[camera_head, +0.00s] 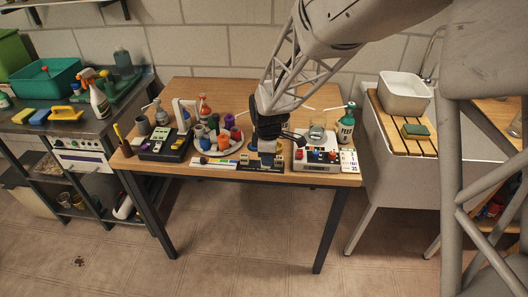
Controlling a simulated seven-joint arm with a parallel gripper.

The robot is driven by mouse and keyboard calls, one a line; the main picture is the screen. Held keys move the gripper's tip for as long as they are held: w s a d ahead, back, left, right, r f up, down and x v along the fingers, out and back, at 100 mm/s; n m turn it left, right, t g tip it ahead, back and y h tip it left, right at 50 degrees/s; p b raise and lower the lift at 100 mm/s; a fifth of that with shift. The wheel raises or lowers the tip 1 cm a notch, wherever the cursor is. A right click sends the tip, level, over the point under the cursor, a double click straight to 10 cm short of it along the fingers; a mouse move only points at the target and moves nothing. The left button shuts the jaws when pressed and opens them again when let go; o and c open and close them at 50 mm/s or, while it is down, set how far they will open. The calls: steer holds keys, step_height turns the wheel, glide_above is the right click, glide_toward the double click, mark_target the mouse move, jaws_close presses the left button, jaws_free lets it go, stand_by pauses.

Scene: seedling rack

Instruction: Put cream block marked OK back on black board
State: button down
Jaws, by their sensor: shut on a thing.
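The black board (247,165) lies near the front edge of the wooden table, at its middle. Small cream and yellowish pieces stand on it; their markings are too small to read. My gripper (267,149) points down just above and behind the board. It is shut on a small pale block, mostly hidden by the fingers and dark gripper body. I cannot read OK on it, nor tell whether it touches the board.
Left of the board are a round tray (217,151) of colored cups, a white strip (213,163) and a black box (163,149). The table's back left is clear.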

steer(key=shift+w+a+f, duration=0.1)
steer(key=shift+w+a, duration=0.25)
steer(key=shift+w, duration=0.55)
steer(key=shift+w+a+f, duration=0.1)
steer(key=shift+w+a, duration=0.2)
steer(key=shift+w, duration=0.55)
steer(key=shift+w+a+f, duration=0.1)
steer(key=shift+w+a, duration=0.25)
steer(key=shift+w, duration=0.55)
steer(key=shift+f, duration=1.75)
steer(key=shift+f, duration=0.15)
steer(key=c, duration=1)
jaws_free()
step_height(320, 180, up, 12)
steer(key=shift+r, duration=0.2)
